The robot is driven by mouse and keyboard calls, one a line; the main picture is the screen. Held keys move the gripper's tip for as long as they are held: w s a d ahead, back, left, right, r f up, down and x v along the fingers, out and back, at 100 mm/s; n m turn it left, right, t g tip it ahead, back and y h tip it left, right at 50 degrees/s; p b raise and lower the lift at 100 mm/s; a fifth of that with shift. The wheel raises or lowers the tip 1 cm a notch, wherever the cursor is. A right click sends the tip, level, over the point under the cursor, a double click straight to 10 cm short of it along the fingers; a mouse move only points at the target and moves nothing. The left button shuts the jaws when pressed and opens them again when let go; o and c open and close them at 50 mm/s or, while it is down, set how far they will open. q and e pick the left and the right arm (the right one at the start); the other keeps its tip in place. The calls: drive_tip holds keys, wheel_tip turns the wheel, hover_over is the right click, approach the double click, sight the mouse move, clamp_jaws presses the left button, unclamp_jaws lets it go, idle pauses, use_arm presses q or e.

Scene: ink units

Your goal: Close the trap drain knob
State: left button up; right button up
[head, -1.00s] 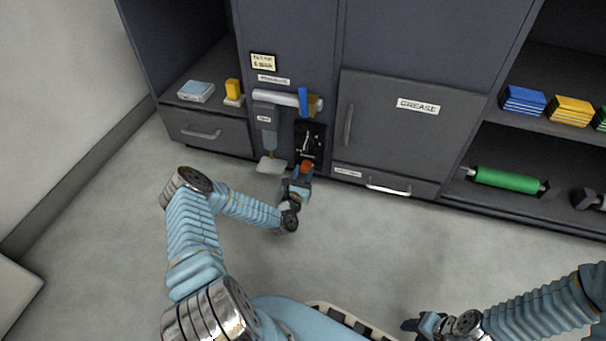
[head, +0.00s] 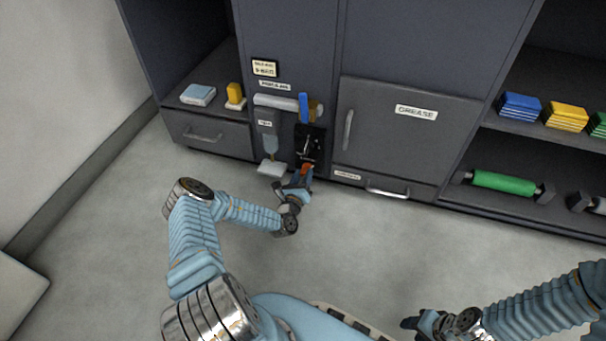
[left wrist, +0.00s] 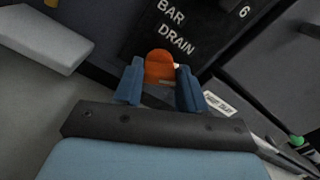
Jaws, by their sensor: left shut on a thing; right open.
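The orange drain knob (left wrist: 160,66) is in the middle of the left wrist view, just below the word DRAIN on a black panel. In the head view the knob (head: 307,168) shows as a small orange-red spot at the panel's lower end. My left gripper (left wrist: 160,84) has its two blue fingers on either side of the knob and is shut on it. In the head view my left gripper (head: 303,176) reaches the cabinet's lower front. My right gripper (head: 408,324) is far off at the bottom right, open and empty, over the floor.
The black panel (head: 309,143) carries a gauge-like part. A blue-handled pipe (head: 277,102) runs above it. A pale block (head: 271,168) lies left of the knob. A drawer handle (head: 388,191) juts out to the right. The floor in front is clear.

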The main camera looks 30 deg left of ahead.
use_arm(q)
drive_tip(key=n, duration=0.3)
drive_tip(key=shift+f+n+p, duration=0.1)
drive_tip(key=shift+n+p, duration=0.3)
drive_tip(key=n, duration=0.2)
drive_tip(key=shift+n, duration=0.3)
drive_tip(key=n, duration=0.6)
drive_tip(key=shift+s+f, duration=0.1)
drive_tip(key=shift+f, duration=0.15)
drive_tip(key=shift+n, duration=0.3)
drive_tip(key=o, duration=1.1)
drive_tip(key=shift+a, duration=0.1)
drive_tip(key=shift+c, duration=0.2)
drive_tip(key=p+v, duration=0.2)
drive_tip(key=v, duration=1.1)
drive_tip(key=shift+s+p, duration=0.35)
drive_tip(key=shift+s, duration=0.05)
